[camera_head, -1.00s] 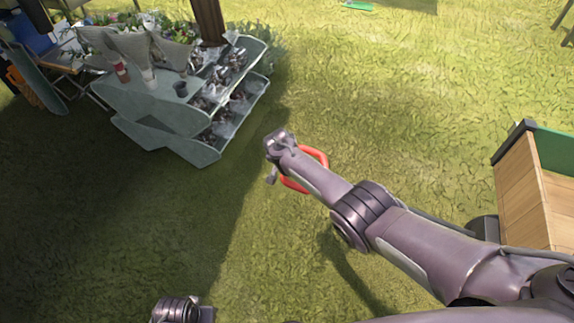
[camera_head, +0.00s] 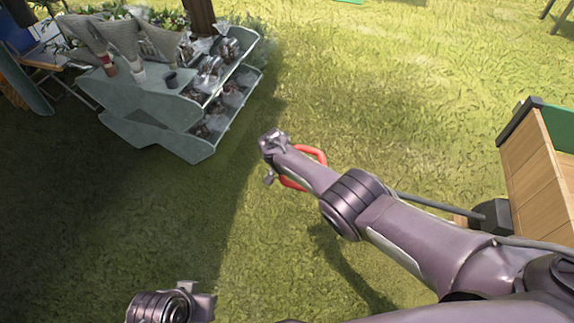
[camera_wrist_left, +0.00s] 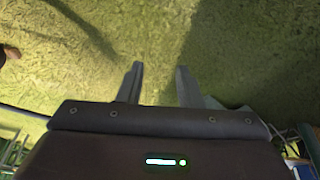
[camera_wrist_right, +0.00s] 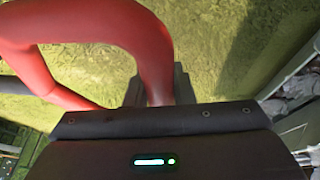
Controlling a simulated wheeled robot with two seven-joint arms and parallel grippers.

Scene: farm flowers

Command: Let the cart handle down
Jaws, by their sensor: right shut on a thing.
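The cart handle (camera_wrist_right: 155,50) is a red loop. It fills the upper left of the right wrist view and passes between the fingers of my right gripper (camera_wrist_right: 157,85), which is shut on it. In the head view the red handle (camera_head: 318,156) shows partly behind my right arm, held above the grass. The cart (camera_head: 538,175), with wooden sides and green inside, stands at the right edge. A thin dark rod (camera_head: 430,203) runs from behind my right arm towards it. My left gripper (camera_wrist_left: 157,82) is open and empty over grass.
A grey-green tiered flower stand (camera_head: 165,110) with pots and wrapped bouquets stands at the upper left. A wooden post (camera_head: 200,17) rises by it. The grass in the middle is clear, partly in shade.

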